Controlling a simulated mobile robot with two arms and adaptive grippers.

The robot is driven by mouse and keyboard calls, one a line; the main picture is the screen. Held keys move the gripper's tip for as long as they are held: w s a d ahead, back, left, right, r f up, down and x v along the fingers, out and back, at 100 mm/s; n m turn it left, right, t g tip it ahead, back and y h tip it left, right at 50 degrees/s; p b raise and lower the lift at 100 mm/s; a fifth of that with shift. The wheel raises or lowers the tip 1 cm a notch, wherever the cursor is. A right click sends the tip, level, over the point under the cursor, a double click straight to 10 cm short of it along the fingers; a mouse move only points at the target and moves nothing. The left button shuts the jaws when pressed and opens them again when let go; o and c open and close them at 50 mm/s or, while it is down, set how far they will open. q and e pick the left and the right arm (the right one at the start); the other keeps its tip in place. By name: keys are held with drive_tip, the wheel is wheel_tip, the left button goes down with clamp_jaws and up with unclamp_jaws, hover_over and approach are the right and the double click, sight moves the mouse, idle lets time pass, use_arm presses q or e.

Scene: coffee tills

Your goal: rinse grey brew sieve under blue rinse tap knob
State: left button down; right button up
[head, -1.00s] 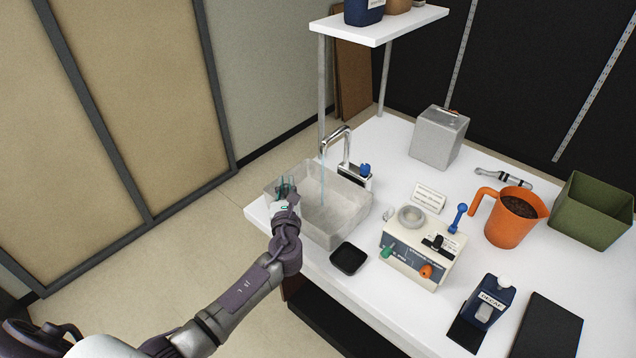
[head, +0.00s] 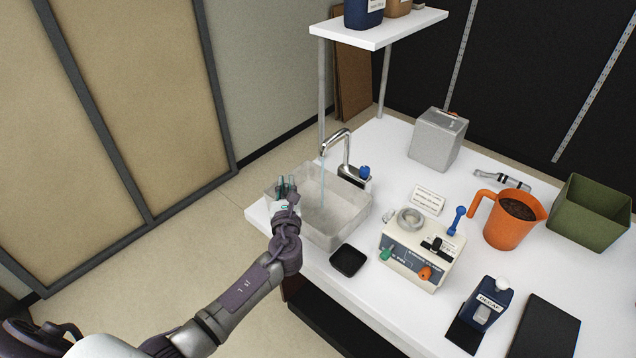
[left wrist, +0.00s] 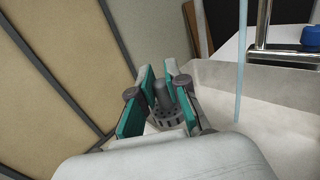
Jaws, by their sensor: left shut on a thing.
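My left gripper (head: 285,184) is over the left part of the sink basin (head: 345,232). In the left wrist view its teal-padded fingers (left wrist: 154,95) are shut on the grey brew sieve (left wrist: 163,97), a small dark grey piece with holes. The sieve is mostly hidden in the head view. The blue rinse tap knob (head: 364,171) sits beside the chrome tap (head: 346,150). Water (head: 322,185) runs from the spout into the basin; the stream also shows in the left wrist view (left wrist: 241,70), to the right of the sieve and apart from it. My right gripper is out of view.
A cream machine (head: 408,262) with coloured knobs and a black square tray (head: 348,260) stand right of the basin. An orange jug (head: 503,232), a green bin (head: 590,212) and a grey metal canister (head: 437,140) are further off. A shelf post (head: 321,95) rises behind the basin.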

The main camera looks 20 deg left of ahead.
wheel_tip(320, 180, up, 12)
drive_tip(key=p, duration=1.1)
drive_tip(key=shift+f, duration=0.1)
